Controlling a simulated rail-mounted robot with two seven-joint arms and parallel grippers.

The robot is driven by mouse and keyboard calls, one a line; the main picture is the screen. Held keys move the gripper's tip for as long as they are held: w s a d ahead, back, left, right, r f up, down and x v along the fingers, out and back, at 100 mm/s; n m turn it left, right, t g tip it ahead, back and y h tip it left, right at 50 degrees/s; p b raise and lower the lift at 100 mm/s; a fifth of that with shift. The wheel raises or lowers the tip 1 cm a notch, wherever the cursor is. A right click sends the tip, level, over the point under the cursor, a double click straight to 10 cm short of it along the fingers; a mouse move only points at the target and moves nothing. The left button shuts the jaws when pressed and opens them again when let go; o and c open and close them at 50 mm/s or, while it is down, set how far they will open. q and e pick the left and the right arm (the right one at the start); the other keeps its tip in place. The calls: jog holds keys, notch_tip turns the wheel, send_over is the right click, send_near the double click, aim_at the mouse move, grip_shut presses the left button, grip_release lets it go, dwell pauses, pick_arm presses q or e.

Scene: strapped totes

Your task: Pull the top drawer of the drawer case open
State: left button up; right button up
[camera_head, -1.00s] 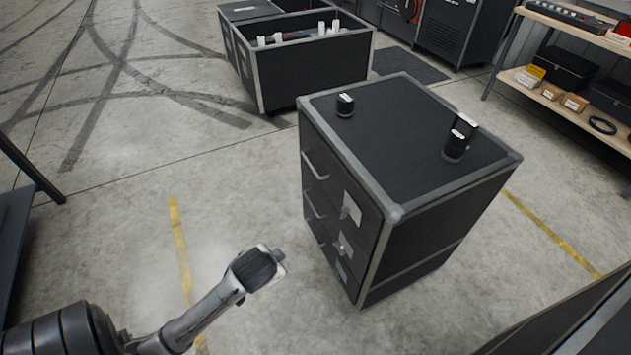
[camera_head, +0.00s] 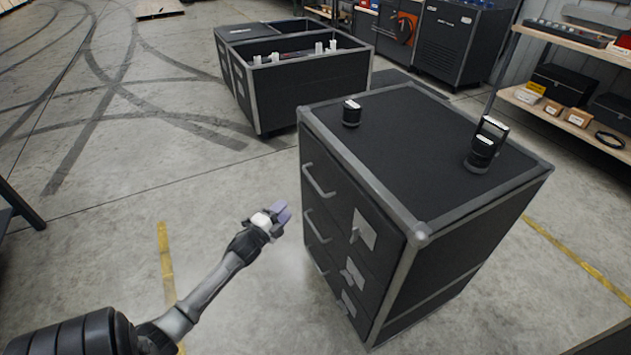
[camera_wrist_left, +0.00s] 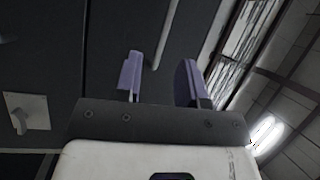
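The black drawer case (camera_head: 420,150) with grey metal edges stands on the floor right of centre. Its front faces left, with drawers stacked one above another. The top drawer (camera_head: 340,190) looks shut and carries a grey bar handle (camera_head: 318,181) and a label plate with a latch (camera_head: 362,230). My left gripper (camera_head: 284,215) is in front of the case, left of the handles and apart from them. In the left wrist view its two purple fingers (camera_wrist_left: 160,80) are spread with nothing between them, and a bar handle (camera_wrist_left: 166,35) shows beyond them. My right gripper is not in view.
Two black cylindrical items, one small (camera_head: 351,114) and one larger (camera_head: 484,148), stand on the case top. An open black tote (camera_head: 305,95) stands behind. A shelf (camera_head: 560,117) is at the right. The floor to the left is clear.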

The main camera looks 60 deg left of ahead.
aim_at(313, 180)
pick_arm(q)
jog(key=w+a+r+b, duration=0.1)
jog(key=w, duration=0.3)
jog(key=w+a+r+m+b, duration=0.1)
jog(key=w+b, duration=0.1)
jog(key=w, duration=0.2)
jog(key=w+a+r+m+t+b, duration=0.1)
jog(key=w, duration=0.4)
jog(key=shift+r+h, duration=0.2)
jog(key=shift+h, duration=0.2)
jog(key=c, duration=0.3)
grip_shut()
